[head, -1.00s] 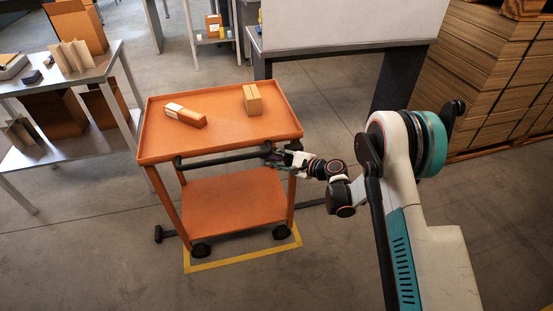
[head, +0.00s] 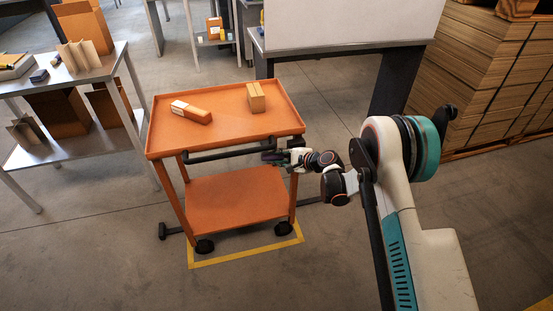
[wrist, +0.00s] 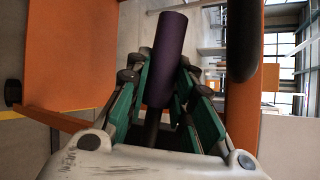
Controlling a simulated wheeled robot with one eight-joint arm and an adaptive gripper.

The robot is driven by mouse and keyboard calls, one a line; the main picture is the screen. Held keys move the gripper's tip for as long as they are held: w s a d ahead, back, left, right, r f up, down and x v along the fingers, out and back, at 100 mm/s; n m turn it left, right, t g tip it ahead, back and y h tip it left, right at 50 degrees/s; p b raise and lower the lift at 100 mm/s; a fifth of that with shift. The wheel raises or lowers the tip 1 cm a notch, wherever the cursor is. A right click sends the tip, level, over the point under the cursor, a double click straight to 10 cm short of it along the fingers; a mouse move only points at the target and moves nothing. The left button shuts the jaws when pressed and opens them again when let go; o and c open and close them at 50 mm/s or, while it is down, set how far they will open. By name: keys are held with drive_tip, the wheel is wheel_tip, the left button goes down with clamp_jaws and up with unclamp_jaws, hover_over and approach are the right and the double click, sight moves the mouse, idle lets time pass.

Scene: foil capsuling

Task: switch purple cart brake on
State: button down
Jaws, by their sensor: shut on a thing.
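The orange cart (head: 215,146) stands with a black push handle (head: 228,155) along its near side. The brake's purple grip (wrist: 166,58) is a dark purple cylinder on a black stem, filling the upper middle of the wrist view. In the head view the purple grip (head: 270,156) shows small near the handle's right end. My gripper (wrist: 160,92) has its green fingers on both sides of the grip's lower part and is shut on it. In the head view my gripper (head: 280,157) reaches in from the right, and its fingers are too small to make out.
Two boxes (head: 191,112) (head: 256,97) lie on the cart's top. Yellow floor tape (head: 245,252) marks the cart's spot. A metal table (head: 85,75) stands at left, a dark-legged bench (head: 390,85) behind, stacked cardboard (head: 485,70) at right. The near floor is clear.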

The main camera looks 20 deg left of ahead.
drive_tip(key=shift+d+f+n+t+h, duration=0.1)
drive_tip(key=shift+f+n+t+h, duration=0.25)
drive_tip(key=shift+f+n+h, duration=0.6)
drive_tip(key=shift+d+f+n+t+h, duration=0.1)
drive_tip(key=shift+f+n+t+h, duration=0.35)
drive_tip(key=shift+f+h, duration=0.85)
drive_tip(key=shift+f, duration=0.1)
drive_tip(key=c, duration=1.7)
unclamp_jaws()
drive_tip(key=shift+w, duration=0.1)
drive_tip(key=shift+o, duration=0.2)
drive_tip(key=v, duration=1.2)
